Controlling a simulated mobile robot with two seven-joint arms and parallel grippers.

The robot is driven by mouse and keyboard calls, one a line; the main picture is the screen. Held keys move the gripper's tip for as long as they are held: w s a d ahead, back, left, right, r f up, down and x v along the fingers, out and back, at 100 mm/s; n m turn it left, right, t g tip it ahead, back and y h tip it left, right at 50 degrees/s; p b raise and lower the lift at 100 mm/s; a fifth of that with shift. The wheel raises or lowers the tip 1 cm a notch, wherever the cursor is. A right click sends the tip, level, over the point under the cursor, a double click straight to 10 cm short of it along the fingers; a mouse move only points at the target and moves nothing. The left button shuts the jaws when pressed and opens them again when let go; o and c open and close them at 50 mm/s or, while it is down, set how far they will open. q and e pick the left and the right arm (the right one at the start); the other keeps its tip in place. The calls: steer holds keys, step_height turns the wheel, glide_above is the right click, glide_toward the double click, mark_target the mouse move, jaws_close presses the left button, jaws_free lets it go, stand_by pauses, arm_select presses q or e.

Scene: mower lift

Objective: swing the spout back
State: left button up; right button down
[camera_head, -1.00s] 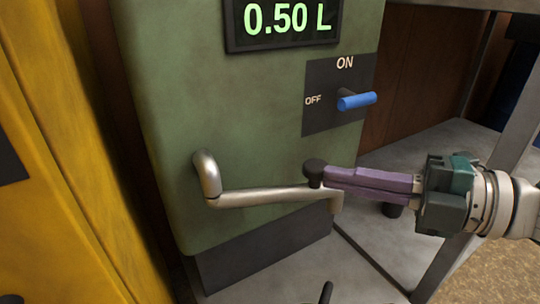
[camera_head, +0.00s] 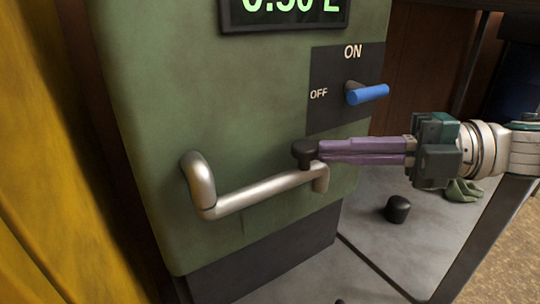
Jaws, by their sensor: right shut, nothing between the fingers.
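The metal spout (camera_head: 255,196) comes out of the front of the green dispenser (camera_head: 245,100) and runs to the right, its short end bent down. A black knob (camera_head: 304,152) stands on top near that end. My right gripper (camera_head: 322,151) reaches in from the right, its purple fingers shut with nothing between them. The fingertips are against or very close to the knob's right side; I cannot tell if they touch. My left gripper is not in view.
A blue lever (camera_head: 367,94) sticks out by the ON label above my right gripper. A black cap-like piece (camera_head: 397,209) and a green cloth-like thing (camera_head: 463,190) lie on the grey surface (camera_head: 375,245). A yellow panel (camera_head: 50,150) stands at the left.

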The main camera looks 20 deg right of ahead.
stand_by(0.4)
step_height(320, 180, up, 20)
steer(key=p, duration=1)
